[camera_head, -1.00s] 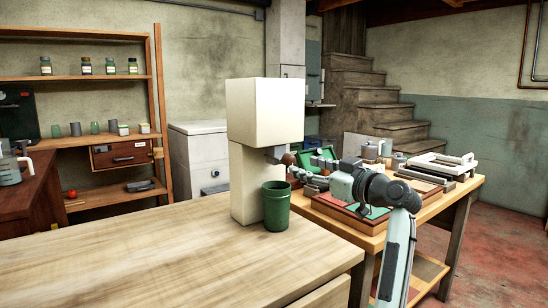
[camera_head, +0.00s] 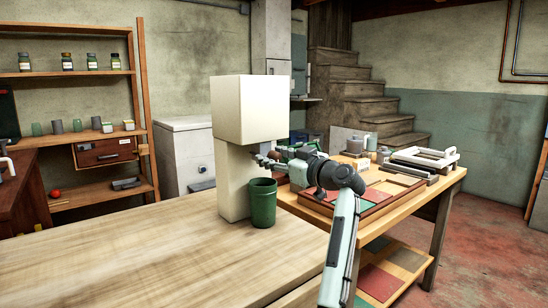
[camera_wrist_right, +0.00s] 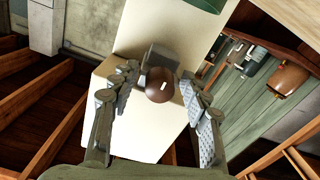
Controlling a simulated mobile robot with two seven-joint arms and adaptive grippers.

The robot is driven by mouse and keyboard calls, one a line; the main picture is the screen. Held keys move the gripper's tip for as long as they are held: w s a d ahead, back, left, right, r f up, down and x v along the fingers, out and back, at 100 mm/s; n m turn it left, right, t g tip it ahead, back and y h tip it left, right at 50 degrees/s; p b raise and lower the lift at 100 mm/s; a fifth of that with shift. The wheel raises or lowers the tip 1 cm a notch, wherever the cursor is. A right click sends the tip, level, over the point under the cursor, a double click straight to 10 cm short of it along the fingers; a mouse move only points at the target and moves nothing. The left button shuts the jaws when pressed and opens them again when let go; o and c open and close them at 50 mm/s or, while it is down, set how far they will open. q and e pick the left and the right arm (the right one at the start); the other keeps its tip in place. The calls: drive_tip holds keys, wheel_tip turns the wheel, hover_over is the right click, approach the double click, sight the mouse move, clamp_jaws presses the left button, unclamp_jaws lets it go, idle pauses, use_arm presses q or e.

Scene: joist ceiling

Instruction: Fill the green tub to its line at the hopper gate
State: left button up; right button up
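The cream hopper (camera_head: 249,108) stands on the light wooden table. The green tub (camera_head: 263,205) is upright on the table, in front of the hopper's column and under its gate. Its inside and any fill line cannot be made out. The gate has a grey block (camera_wrist_right: 163,57) with a round brown knob (camera_wrist_right: 160,86). My right gripper (camera_head: 270,160) is at the gate, above the tub. In the right wrist view my right gripper (camera_wrist_right: 158,76) is open, with a finger on each side of the knob and gaps between. My left gripper is out of view.
The light wooden table (camera_head: 120,250) is clear left of the hopper. A second workbench (camera_head: 425,195) on the right, under my right arm, carries trays and a white-handled frame (camera_head: 425,158). Shelves (camera_head: 70,75) with jars stand at the back left.

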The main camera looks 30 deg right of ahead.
sight(278, 158)
clamp_jaws()
drive_tip(key=shift+s+d+f, duration=0.1)
drive_tip(key=shift+s, duration=1.45)
drive_tip(key=shift+o, duration=0.7)
unclamp_jaws()
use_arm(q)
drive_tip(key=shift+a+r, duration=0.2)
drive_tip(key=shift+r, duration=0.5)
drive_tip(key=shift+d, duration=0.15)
